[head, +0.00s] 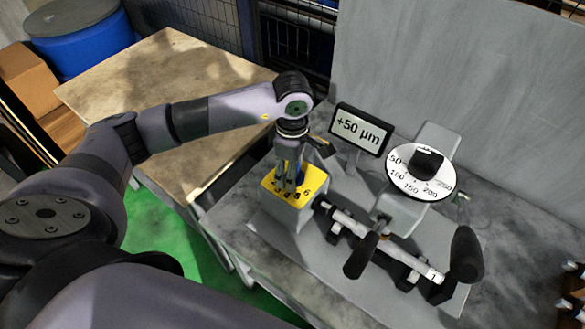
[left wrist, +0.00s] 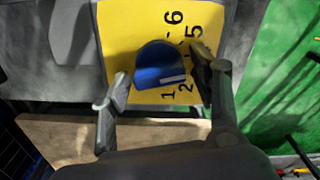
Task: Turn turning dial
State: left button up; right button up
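A blue knob (left wrist: 160,66) sits on a yellow plate (left wrist: 120,30) marked with numbers, 1, 2, 5 and 6 being readable in the left wrist view. In the head view the yellow plate (head: 308,197) tops a grey box, and my gripper largely hides the knob. My left gripper (head: 288,182) points down over the plate. In the left wrist view its fingers (left wrist: 162,74) stand apart, one on each side of the knob, with small gaps seen. A white round dial (head: 420,186) with a black knob stands further right, marked 50 to 250. My right gripper is not in view.
A display (head: 359,130) reading "+50 µm" stands behind the yellow plate. A shaft with black handles (head: 465,255) lies right of the box on the grey table (head: 300,285). A wooden table (head: 160,85) stands to the left, with green floor (head: 165,240) below.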

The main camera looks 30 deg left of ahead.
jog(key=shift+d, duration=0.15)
pick_arm(q)
notch_tip(320, 180, up, 12)
dwell(0.6)
dwell(0.5)
